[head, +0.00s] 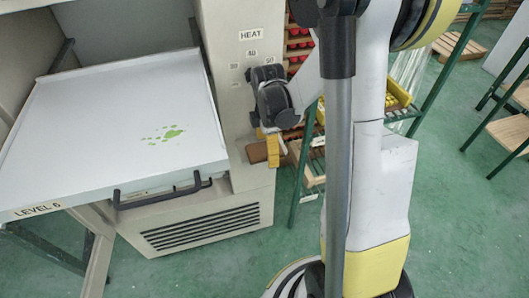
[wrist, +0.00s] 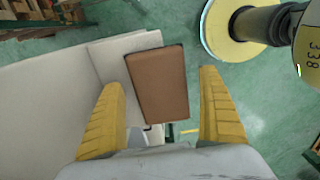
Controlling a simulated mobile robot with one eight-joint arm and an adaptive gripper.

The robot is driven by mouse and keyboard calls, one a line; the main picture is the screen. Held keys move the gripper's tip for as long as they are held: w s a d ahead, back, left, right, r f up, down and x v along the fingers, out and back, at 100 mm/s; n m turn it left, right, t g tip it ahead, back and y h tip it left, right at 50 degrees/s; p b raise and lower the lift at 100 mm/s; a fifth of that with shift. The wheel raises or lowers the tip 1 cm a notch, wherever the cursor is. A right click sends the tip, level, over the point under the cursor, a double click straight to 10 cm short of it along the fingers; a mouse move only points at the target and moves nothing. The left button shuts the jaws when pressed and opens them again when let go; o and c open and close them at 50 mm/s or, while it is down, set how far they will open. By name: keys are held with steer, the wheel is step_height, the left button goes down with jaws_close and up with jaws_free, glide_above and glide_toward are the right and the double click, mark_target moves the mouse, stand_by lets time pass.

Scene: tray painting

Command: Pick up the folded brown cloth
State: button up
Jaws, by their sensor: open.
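The folded brown cloth (wrist: 158,84) shows in the wrist view as a flat brown rectangle with dark edges, between and beyond my two yellow fingertips. My gripper (wrist: 162,100) is open, with one finger on each side of the cloth and visible gaps to it. In the head view, my gripper (head: 272,148) hangs beside the beige cabinet, and a brown part of the cloth (head: 257,153) shows just left of the yellow fingers. The rest of the cloth is hidden behind the fingers there. I cannot tell how far above the cloth the fingertips are.
A white tray (head: 90,110) with green paint spots and a dark handle (head: 160,194) sticks out at the left. The beige cabinet (head: 235,70) marked HEAT stands beside it. A green-framed rack (head: 308,150) with red items stands behind my arm.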

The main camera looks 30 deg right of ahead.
steer(key=c, duration=1.2)
steer(key=shift+r, duration=0.1)
